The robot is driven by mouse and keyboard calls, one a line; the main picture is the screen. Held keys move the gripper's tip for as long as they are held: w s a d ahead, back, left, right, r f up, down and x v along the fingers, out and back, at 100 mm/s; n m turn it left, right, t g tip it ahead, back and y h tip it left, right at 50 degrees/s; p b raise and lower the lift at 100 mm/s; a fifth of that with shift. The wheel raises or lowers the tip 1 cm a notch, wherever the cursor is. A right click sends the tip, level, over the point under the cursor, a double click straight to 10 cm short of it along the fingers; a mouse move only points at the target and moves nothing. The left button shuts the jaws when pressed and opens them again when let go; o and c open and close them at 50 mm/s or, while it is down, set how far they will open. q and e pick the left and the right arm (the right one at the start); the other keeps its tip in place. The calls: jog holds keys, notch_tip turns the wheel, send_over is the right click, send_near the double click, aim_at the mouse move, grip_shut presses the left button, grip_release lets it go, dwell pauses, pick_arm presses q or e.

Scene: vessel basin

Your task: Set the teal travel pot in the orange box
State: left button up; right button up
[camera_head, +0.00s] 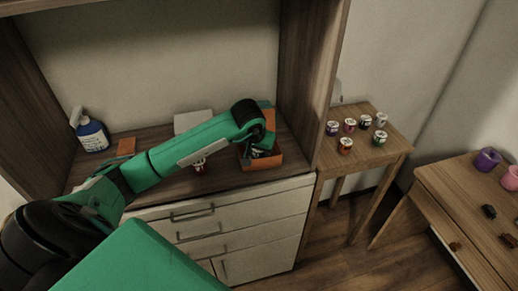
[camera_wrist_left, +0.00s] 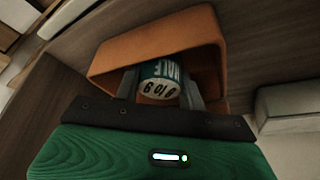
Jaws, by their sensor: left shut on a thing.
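The orange box (camera_head: 273,161) stands on the wooden counter near its right end. It also shows in the wrist view (camera_wrist_left: 118,58), with its open top facing the camera. My left gripper (camera_head: 262,151) points down at the box's opening. In the wrist view its two grey fingers are shut on the teal travel pot (camera_wrist_left: 162,70), which has a white end with dark lettering. The pot appears within the box's walls. I cannot tell whether it touches the floor of the box. In the head view my gripper and arm mostly hide the pot. My right gripper is not in view.
A blue spray bottle (camera_head: 92,134) and an orange-brown block (camera_head: 126,146) stand at the counter's left. A white box (camera_head: 193,121) is at the back, and a small reddish pot (camera_head: 200,166) is partly behind my arm. An upright panel (camera_head: 312,80) rises at right; several pots stand on a side table (camera_head: 388,153).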

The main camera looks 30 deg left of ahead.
pick_arm(q)
jog(key=shift+f, duration=0.15)
jog(key=o, duration=0.7)
jog(key=shift+c, duration=0.2)
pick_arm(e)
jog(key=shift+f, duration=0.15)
pick_arm(q)
jog(key=shift+r, duration=0.3)
jog(key=b+v, duration=0.2)
jog(key=v, duration=0.9)
jog(key=shift+s+r, duration=0.2)
jog(key=shift+r, duration=0.1)
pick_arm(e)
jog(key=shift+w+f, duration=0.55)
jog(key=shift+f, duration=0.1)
pick_arm(q)
jog(key=shift+d, duration=0.1)
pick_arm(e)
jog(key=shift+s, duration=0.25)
